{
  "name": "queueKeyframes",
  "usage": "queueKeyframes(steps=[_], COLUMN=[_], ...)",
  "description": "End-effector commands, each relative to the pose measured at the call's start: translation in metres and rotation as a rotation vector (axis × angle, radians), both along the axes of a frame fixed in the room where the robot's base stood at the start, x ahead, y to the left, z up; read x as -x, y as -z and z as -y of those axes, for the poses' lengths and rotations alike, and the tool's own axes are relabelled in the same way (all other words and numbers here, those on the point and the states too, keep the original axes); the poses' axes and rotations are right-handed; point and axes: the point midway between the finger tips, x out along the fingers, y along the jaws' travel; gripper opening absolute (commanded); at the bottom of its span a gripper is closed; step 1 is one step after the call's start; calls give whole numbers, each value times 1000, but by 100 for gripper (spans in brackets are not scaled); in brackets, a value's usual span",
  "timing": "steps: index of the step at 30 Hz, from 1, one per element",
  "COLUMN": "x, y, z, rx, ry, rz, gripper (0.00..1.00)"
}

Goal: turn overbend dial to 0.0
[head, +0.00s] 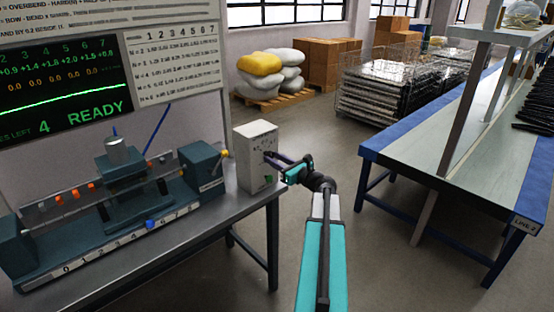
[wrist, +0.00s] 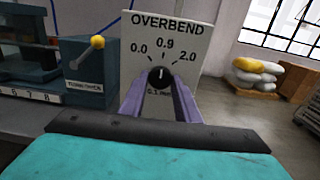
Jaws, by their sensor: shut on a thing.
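The overbend dial (wrist: 160,78) is a black round knob with a white pointer line on a light grey box (wrist: 200,40), marked 0.0, 0.9 and 2.0. The pointer stands about straight up, near the 0.9 mark. In the head view the same box (head: 256,140) stands at the bench's right end. My gripper (head: 272,158) reaches its front face from the right. In the wrist view its two purple fingers (wrist: 160,92) are shut on the dial, one on each side. The lower part of the dial is partly hidden between the fingers.
A tube-bending machine (head: 140,195) with a yellow-knobbed lever (wrist: 97,42) stands left of the box. A screen (head: 65,85) reading "4 READY" hangs behind it. The floor right of the bench (head: 200,232) is clear up to a blue-edged table (head: 440,150).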

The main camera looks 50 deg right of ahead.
Motion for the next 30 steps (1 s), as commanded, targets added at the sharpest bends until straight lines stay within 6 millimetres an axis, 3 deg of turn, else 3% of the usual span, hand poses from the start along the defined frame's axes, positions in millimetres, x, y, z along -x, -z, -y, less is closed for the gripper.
queueKeyframes(steps=[14, 30], x=[2, 2], y=[1, 4], z=[0, 1], rx=[83, 438], ry=[30, 28], rz=[-3, -23], gripper=[7, 7])
